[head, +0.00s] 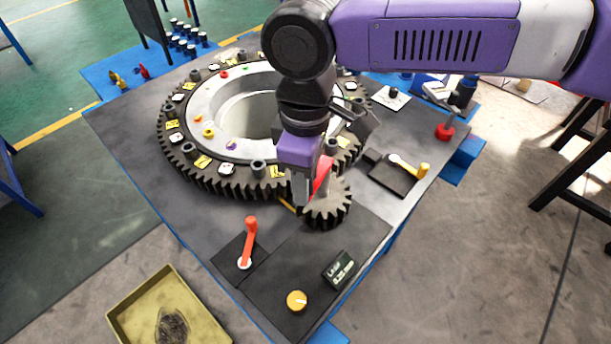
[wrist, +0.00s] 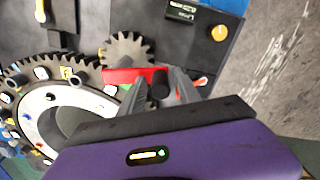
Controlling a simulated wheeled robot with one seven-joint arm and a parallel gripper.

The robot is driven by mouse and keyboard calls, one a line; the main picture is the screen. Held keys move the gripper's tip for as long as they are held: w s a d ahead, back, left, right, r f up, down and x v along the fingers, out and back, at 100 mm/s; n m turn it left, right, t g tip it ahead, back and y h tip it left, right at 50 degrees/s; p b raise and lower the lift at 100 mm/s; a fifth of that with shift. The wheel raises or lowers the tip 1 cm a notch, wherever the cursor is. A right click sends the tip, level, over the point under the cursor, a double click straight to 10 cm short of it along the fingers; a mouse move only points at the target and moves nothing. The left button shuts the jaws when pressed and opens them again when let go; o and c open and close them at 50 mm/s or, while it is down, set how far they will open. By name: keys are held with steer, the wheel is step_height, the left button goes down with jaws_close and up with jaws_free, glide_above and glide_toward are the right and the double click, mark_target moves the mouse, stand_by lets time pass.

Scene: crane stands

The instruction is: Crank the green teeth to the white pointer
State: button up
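The large dark toothed ring (head: 215,178) lies on the stand's grey top, with a small dark pinion gear (head: 328,207) at its near right edge. A red crank arm (head: 322,176) lies over the pinion; it also shows in the wrist view (wrist: 122,75). My gripper (head: 305,190) is over the crank. In the wrist view its two fingers stand either side of a dark crank knob (wrist: 160,85); whether they press on it is unclear. A small green patch (wrist: 125,87) shows beside the crank. I cannot make out green teeth or a white pointer for certain.
An orange-red lever (head: 250,240), a yellow knob (head: 297,300) and a small display (head: 339,269) sit on the near panel. A yellow-handled lever (head: 410,166) is at right. A yellow tray (head: 135,318) lies at lower left. My arm covers part of the ring.

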jaws_close()
steer(key=shift+r, duration=0.1)
stand_by(1.1)
